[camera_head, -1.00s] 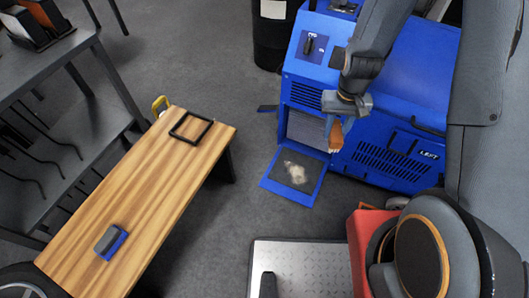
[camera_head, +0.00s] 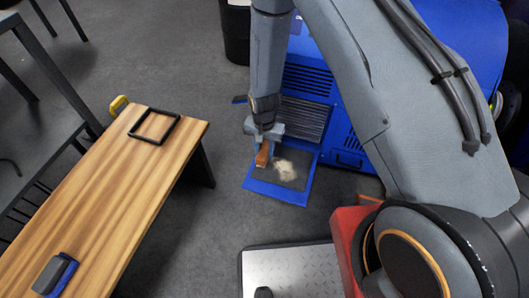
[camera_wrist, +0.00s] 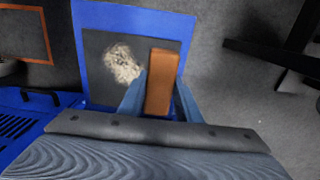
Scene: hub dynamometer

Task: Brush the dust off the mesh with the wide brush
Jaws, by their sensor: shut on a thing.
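The mesh (camera_head: 264,168) is a dark panel in a blue frame, lying folded down at the front of the blue machine. A pale patch of dust (camera_head: 285,170) lies on it, and the dust also shows in the wrist view (camera_wrist: 122,64). My gripper (camera_head: 263,142) is shut on the wide brush (camera_head: 262,155), which has an orange-brown wooden body. In the wrist view the brush (camera_wrist: 162,82) sits between my two fingers, over the mesh beside the dust. Its bristles are hidden, and I cannot tell whether it touches the mesh.
The blue machine (camera_head: 308,80) stands behind the mesh. A wooden bench (camera_head: 110,190) at left holds a black frame (camera_head: 155,140) and a grey-and-blue block (camera_head: 55,275). A metal plate (camera_head: 295,270) lies in front. Grey floor is clear between bench and mesh.

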